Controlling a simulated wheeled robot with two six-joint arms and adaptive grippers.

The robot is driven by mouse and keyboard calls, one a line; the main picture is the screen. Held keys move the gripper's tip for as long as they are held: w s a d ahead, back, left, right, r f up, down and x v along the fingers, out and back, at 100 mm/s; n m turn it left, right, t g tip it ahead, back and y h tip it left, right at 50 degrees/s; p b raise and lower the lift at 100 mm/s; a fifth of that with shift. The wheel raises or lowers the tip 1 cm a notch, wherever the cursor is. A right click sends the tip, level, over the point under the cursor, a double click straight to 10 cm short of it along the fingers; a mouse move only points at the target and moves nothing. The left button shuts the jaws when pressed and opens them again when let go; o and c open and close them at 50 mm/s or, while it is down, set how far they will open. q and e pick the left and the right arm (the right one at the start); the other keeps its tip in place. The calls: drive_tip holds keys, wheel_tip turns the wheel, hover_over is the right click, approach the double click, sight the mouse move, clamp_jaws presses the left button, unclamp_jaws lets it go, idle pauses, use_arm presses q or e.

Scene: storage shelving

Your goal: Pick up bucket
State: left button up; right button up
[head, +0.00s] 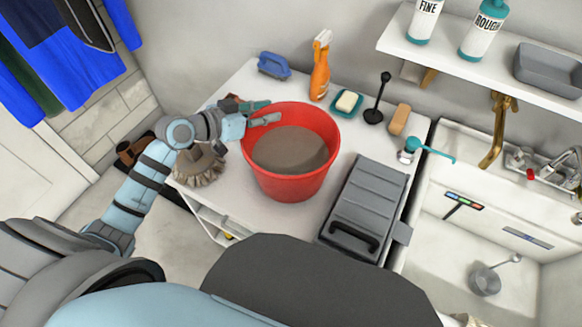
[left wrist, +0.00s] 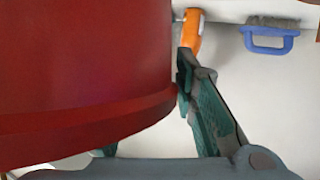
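The red bucket (head: 290,185) stands upright on the white counter, with grey-brown contents inside. My left gripper (head: 264,112) is at the left of its rim, its fingers spread apart. One fingertip appears to reach over the rim; the other lies beside it, toward the back. In the left wrist view the bucket (left wrist: 85,70) fills the left side, and one teal finger of my left gripper (left wrist: 160,120) shows close beside its wall. The other finger is mostly hidden by the bucket. I cannot tell whether either finger touches it. My right gripper is out of view.
On the counter are an orange spray bottle (head: 320,75), a blue brush (head: 273,65), a soap dish (head: 346,104), a black plunger-like tool (head: 375,110) and a grey case (head: 365,205). A sink (head: 470,235) is at the right, below a shelf (head: 540,85).

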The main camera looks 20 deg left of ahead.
use_arm(q)
drive_tip(key=shift+w+d, duration=0.1)
drive_tip(key=shift+w, duration=0.05)
clamp_jaws()
idle(0.4)
